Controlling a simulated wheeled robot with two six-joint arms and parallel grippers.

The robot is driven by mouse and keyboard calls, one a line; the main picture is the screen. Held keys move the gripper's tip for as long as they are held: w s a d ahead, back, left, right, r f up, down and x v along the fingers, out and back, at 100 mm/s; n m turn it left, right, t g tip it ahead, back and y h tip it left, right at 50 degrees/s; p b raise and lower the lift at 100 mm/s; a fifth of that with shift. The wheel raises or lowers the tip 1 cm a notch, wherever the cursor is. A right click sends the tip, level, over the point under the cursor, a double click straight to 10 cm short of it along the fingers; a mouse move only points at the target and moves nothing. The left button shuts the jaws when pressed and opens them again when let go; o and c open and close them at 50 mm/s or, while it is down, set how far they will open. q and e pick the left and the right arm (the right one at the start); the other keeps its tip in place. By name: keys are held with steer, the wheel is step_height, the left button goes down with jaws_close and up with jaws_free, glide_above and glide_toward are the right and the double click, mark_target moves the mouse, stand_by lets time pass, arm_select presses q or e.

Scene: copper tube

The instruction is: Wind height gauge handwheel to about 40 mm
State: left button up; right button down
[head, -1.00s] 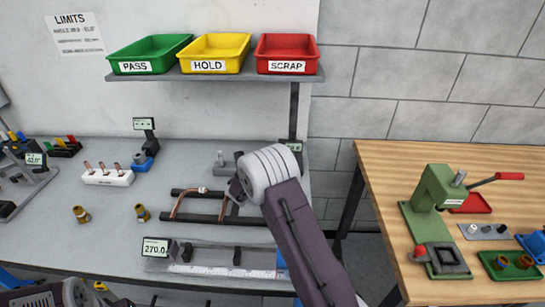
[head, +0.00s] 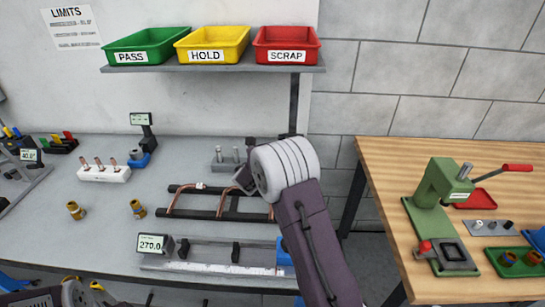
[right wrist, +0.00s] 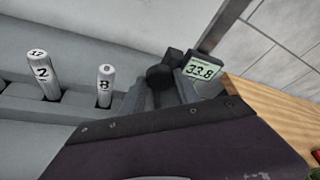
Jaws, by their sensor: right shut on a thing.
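The height gauge shows in the right wrist view by its lit display (right wrist: 201,70), which appears to read 33.8. A dark round knob, apparently the handwheel (right wrist: 159,77), sits left of the display. My right gripper (right wrist: 160,90) is shut on it, with its grey fingers on either side. In the head view my right wrist covers most of the gauge, and the right gripper (head: 240,178) shows only as a dark part beside the wrist. My left arm enters at the bottom left; its fingertips are not shown.
White numbered pins (right wrist: 43,74) stand in a grey block left of the gauge. A black rack with copper tubes (head: 210,208) and a measuring rail reading 270.0 (head: 200,257) lie in front. A shelf (head: 220,68) with green, yellow and red bins hangs above.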

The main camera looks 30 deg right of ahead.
steer(key=m+b, duration=0.1)
steer(key=b, duration=0.1)
steer(key=m+y+b, duration=0.1)
steer(key=b, duration=0.1)
steer(key=shift+d+f+t+y, duration=0.1)
steer(key=shift+f+t+y, duration=0.2)
steer(key=shift+s+r+m+y+b, duration=0.15)
steer(key=shift+m+y+b, duration=0.25)
steer(key=shift+m+b, duration=0.7)
steer(key=shift+r+n+b, duration=0.1)
steer(key=shift+n+b, duration=0.2)
steer(key=c, duration=0.9)
jaws_free()
steer(key=shift+r, duration=0.1)
